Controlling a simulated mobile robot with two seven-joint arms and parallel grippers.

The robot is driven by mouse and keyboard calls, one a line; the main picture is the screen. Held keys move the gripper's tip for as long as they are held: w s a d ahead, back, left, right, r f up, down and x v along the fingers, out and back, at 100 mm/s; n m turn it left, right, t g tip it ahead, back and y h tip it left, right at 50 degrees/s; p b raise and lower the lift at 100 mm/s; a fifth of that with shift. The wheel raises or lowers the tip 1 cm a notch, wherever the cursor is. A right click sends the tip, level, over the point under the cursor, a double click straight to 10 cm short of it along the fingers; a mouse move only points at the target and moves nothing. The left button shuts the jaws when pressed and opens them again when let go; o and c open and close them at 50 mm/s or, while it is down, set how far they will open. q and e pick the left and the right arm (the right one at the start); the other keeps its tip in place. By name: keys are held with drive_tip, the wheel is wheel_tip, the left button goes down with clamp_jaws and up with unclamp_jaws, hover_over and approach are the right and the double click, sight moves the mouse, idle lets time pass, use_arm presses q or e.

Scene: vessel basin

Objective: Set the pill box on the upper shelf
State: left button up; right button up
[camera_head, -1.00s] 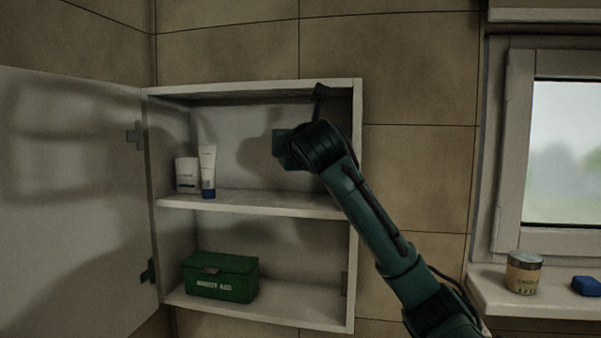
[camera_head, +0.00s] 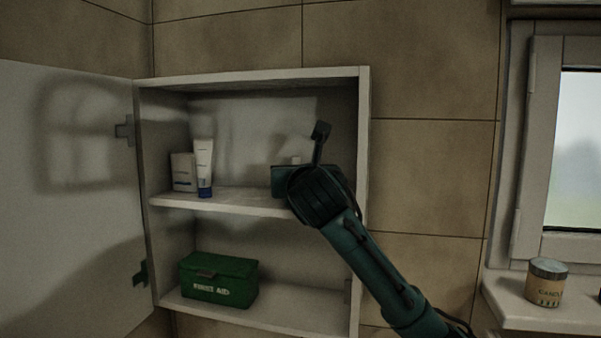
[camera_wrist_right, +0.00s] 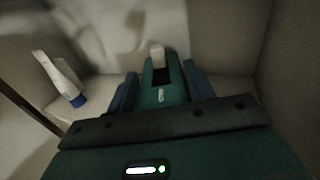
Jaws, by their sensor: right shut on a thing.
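The pill box looks like a small white thing at my right gripper's tips in the wrist view (camera_wrist_right: 157,53); a little of it shows in the head view (camera_head: 296,160). My right gripper (camera_head: 291,172) is shut on it, inside the right part of the cabinet's upper compartment, low over the upper shelf (camera_head: 240,202). My wrist hides most of the fingers and the shelf's right end. I cannot tell whether the box touches the shelf. My left gripper is not in view.
A white tube (camera_head: 204,165) and a white carton (camera_head: 183,172) stand at the upper shelf's left. A green first aid box (camera_head: 218,280) sits in the lower compartment. The cabinet door (camera_head: 70,200) is open to the left. A candle jar (camera_head: 546,283) stands on the windowsill.

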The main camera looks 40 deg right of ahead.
drive_tip(key=shift+f, duration=0.1)
drive_tip(key=o, duration=1.1)
drive_tip(key=shift+s, duration=0.1)
drive_tip(key=b+v, duration=0.2)
drive_tip(key=v, duration=1)
